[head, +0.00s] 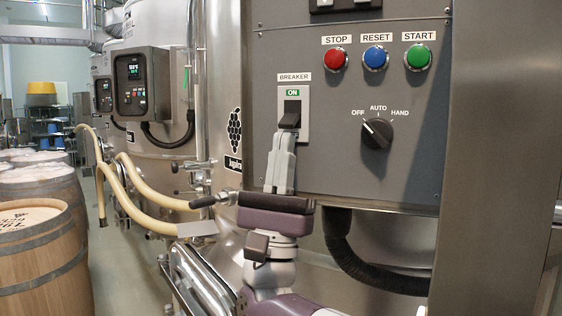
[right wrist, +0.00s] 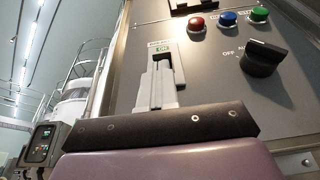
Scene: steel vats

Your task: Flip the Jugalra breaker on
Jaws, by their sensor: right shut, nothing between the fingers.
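The breaker (head: 306,104) is a pale plate labelled BREAKER on a grey control panel, with a green ON mark at its top and a dark toggle (head: 292,107) below the mark. In the right wrist view the fingers (right wrist: 158,78) cover the lower part of the breaker plate (right wrist: 176,54). A partly hidden label (head: 234,163) on the vat appears to begin with "Jug". My left gripper is not in view.
Red STOP (head: 334,58), blue RESET (head: 375,57) and green START (head: 418,56) buttons sit above a rotary selector (head: 376,133) right of the breaker. A black hose (head: 365,262) hangs below the panel. Vats, pale hoses and wooden barrels (head: 38,265) stand left.

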